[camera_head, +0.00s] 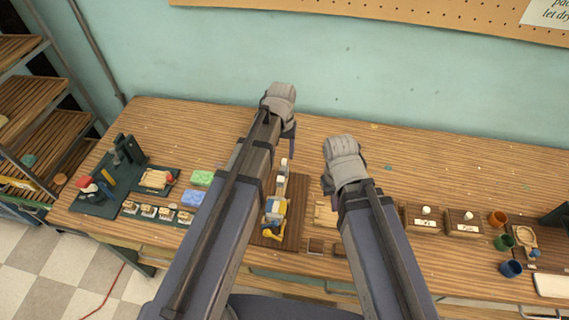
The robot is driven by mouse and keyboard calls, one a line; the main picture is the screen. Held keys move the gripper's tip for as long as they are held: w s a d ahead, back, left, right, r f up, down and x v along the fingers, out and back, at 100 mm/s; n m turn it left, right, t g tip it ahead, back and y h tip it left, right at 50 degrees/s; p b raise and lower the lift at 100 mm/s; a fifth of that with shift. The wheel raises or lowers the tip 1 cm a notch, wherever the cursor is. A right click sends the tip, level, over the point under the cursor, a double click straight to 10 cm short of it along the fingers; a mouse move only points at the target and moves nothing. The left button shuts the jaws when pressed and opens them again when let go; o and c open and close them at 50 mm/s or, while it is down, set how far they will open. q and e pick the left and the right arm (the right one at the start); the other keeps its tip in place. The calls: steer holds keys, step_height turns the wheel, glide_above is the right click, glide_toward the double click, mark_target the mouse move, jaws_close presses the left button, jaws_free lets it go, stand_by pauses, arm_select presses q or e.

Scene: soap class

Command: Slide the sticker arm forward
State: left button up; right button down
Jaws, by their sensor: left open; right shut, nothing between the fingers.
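A white and yellow device (275,207) with a bluish part stands on a dark brown board (295,215) between my arms. A dark green device (125,150) with an upright part and a red knob (87,184) in front stands at the far left of the table. I cannot tell for sure which of them bears the sticker arm. My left gripper (290,150) is open and empty, over the back middle of the table, beyond the white and yellow device. My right gripper (328,186) is shut and empty, to the right of that device; its fingers are mostly hidden by its wrist.
Green (201,178) and blue (192,197) blocks and a row of small boxed pieces (157,212) lie left of my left arm. Two wooden boxes (421,219) and several coloured cups (503,242) stand at right. The back of the wooden table (200,120) is clear.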

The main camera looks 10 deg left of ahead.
mark_target(282, 169)
arm_select(q)
steer(key=shift+f+b, duration=3.75)
steer(key=shift+f, duration=0.15)
jaws_close()
steer(key=shift+s, duration=0.1)
